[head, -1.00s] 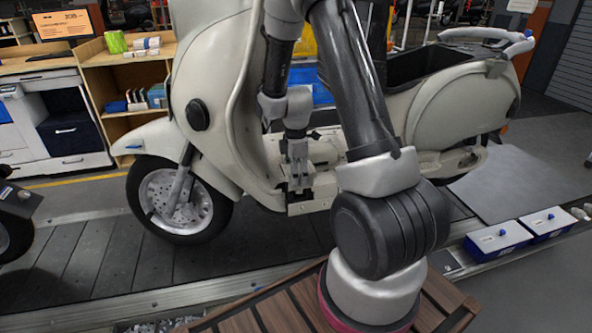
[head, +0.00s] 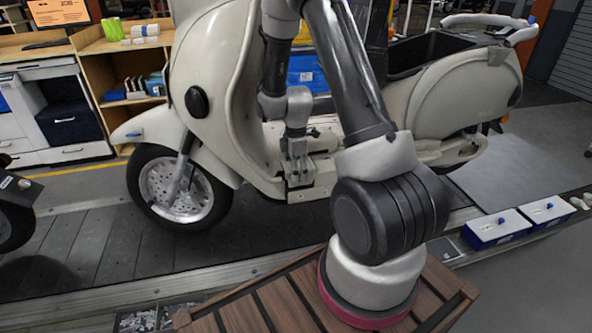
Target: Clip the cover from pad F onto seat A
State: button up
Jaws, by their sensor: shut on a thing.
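My gripper (head: 298,178) is at the low side of the cream scooter (head: 218,75), by the footboard behind the front wheel. It points down and is shut on a small pale piece, apparently the cover, which I can barely tell from the fingers and the scooter's side. I cannot tell whether the piece touches the scooter. No letter for seat A or pad F can be read, and I cannot single out either one. My arm hides part of the scooter's middle.
The scooter stands on the dark slat conveyor (head: 95,245). Blue-and-white boxes (head: 497,228) stand at the right along the conveyor's near edge. A part of another vehicle (head: 14,205) shows at the far left. Shelves and a cabinet (head: 60,105) stand behind.

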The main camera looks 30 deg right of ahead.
jog(key=shift+f, duration=0.55)
dwell(1.3)
jog(key=o, duration=1.1)
jog(key=shift+r, duration=0.15)
